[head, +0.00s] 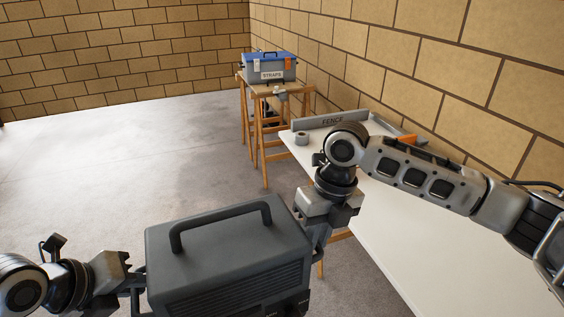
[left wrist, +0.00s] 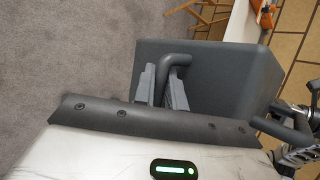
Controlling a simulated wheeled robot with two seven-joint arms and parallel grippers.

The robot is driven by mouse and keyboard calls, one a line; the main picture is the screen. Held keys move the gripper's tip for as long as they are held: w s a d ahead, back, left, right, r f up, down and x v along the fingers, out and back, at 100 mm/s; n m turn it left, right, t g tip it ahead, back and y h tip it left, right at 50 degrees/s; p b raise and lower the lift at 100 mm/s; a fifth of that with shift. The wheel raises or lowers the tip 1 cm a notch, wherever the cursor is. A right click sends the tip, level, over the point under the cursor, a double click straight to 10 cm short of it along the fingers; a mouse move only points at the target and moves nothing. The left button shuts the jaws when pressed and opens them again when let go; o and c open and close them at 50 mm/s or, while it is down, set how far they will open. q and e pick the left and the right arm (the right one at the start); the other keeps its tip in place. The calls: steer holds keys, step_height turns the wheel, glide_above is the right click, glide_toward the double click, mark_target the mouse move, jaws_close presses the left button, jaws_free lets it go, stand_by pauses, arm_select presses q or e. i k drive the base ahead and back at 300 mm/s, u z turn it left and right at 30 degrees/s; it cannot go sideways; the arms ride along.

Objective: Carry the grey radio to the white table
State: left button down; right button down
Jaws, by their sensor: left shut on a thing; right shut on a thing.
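The grey radio (head: 225,250) is a dark grey box with a top carry handle, held up in front of me at the bottom of the head view. My left gripper (head: 136,279) is shut on its left side. In the left wrist view its fingers (left wrist: 165,85) close around a bar handle on the radio's side (left wrist: 220,85). My right gripper (head: 318,232) is shut at the radio's right side; its fingertips are partly hidden. The white table (head: 395,235) stands to the right, beyond my right arm, apart from the radio.
A long grey fence (head: 330,121), a tape roll (head: 302,138) and an orange-ended tool (head: 405,139) lie at the table's far end. Beyond, a blue-lidded box (head: 270,67) marked STRAPS stands on a wooden trestle (head: 262,130). Brick walls close the back and right. Floor at left is clear.

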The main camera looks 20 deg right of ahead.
mark_target(452, 256)
steer(key=z, duration=0.45)
steer(key=i, duration=0.8)
steer(key=z, duration=1.4)
steer(key=i, duration=0.55)
steer(key=z, duration=0.55)
